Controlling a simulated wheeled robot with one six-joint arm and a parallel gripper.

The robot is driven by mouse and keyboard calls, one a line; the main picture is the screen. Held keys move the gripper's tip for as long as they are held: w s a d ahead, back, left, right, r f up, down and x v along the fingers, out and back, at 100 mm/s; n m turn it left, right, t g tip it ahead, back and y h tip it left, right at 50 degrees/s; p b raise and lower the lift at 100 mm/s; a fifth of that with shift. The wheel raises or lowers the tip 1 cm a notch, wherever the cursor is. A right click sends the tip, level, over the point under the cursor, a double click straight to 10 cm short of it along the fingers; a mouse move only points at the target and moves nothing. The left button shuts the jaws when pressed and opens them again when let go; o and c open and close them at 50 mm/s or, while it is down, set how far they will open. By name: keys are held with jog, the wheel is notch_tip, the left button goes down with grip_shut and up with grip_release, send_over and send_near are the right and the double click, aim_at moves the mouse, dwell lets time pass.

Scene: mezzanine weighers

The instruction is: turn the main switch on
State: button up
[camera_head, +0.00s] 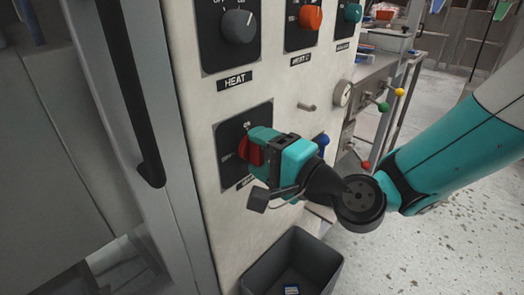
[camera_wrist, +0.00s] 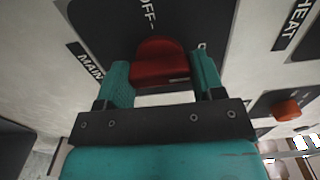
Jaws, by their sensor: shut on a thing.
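The main switch (camera_head: 247,151) is a red knob on a dark square plate (camera_head: 229,133) low on the pale panel, below the HEAT knob. My gripper (camera_head: 256,147) is at the switch, coming from the right, with its teal fingers around the red knob. In the wrist view the red knob (camera_wrist: 160,62) sits between the two teal fingers of my gripper (camera_wrist: 163,80), and the plate reads OFF above it and MAIN to the left. The gripper hides part of the knob and the plate's right side in the head view, so the knob's exact setting is hard to tell.
A grey HEAT knob (camera_head: 237,26), an orange knob (camera_head: 310,17) and a teal knob (camera_head: 352,13) are above on the panel. A long black door handle (camera_head: 131,90) is at left. A dark open bin (camera_head: 326,257) stands below. A small metal peg (camera_head: 307,107) sticks out of the panel.

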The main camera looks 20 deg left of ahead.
jog(key=o, duration=0.9)
jog(key=shift+d+f, duration=0.1)
jog(key=shift+d, duration=0.2)
jog(key=b+v, duration=1.6)
jog(key=v, duration=0.1)
jog(key=shift+s, duration=0.1)
jog(key=shift+a, duration=0.1)
